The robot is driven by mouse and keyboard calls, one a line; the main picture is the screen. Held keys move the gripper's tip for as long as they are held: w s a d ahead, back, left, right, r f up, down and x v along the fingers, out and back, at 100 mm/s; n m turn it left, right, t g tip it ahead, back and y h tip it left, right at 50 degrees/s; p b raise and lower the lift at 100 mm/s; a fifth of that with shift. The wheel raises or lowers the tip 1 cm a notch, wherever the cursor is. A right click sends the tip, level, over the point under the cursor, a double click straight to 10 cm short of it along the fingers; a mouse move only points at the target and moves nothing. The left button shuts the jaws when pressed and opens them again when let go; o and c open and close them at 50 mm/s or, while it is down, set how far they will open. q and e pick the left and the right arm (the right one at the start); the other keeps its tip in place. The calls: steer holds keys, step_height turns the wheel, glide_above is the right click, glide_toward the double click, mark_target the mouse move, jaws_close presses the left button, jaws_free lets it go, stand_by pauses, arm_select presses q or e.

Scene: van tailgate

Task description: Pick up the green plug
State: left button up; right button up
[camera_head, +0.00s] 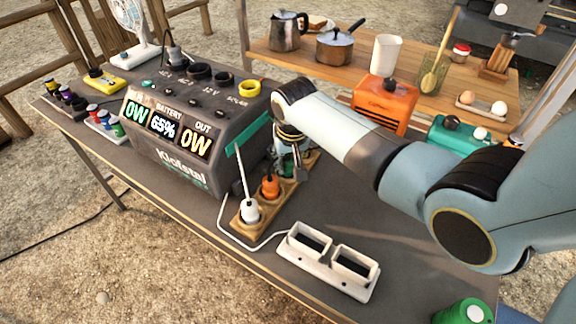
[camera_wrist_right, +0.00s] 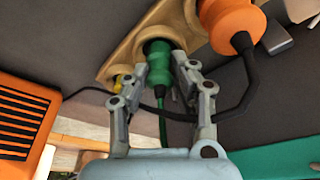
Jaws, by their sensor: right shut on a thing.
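The green plug (camera_wrist_right: 159,64) sits at a socket of the wooden strip (camera_wrist_right: 116,66), with its green cord hanging from it in the right wrist view. My right gripper (camera_wrist_right: 160,78) is shut on the green plug, one finger on each side. In the head view my right gripper (camera_head: 293,152) is over the far part of the wooden strip (camera_head: 236,222), and the green plug is mostly hidden there. Whether the plug is fully seated cannot be told. My left gripper is not in view.
An orange plug (camera_head: 270,186) and a white plug (camera_head: 250,211) stand in the same strip. The power station (camera_head: 175,150) is close on the left. A white two-opening holder (camera_head: 327,262) lies in front. Dark cords run near my fingers.

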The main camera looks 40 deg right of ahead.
mark_target(288, 156)
jaws_close()
steer(key=shift+r, duration=0.1)
steer(key=shift+r, duration=0.25)
steer(key=v, duration=0.3)
steer(key=shift+w+r+p, duration=0.25)
steer(key=shift+r+p, duration=0.05)
steer(key=shift+r, duration=0.15)
steer(key=s+a+r+p, duration=0.1)
steer(key=s+a+r, duration=0.5)
steer(key=s+a, duration=0.15)
steer(key=w+d+p+v, duration=0.1)
steer(key=p+v, duration=1.1)
steer(key=v, duration=0.1)
steer(key=shift+w+d+r+p, duration=0.35)
steer(key=shift+w+d+p, duration=0.05)
steer(key=shift+d, duration=0.05)
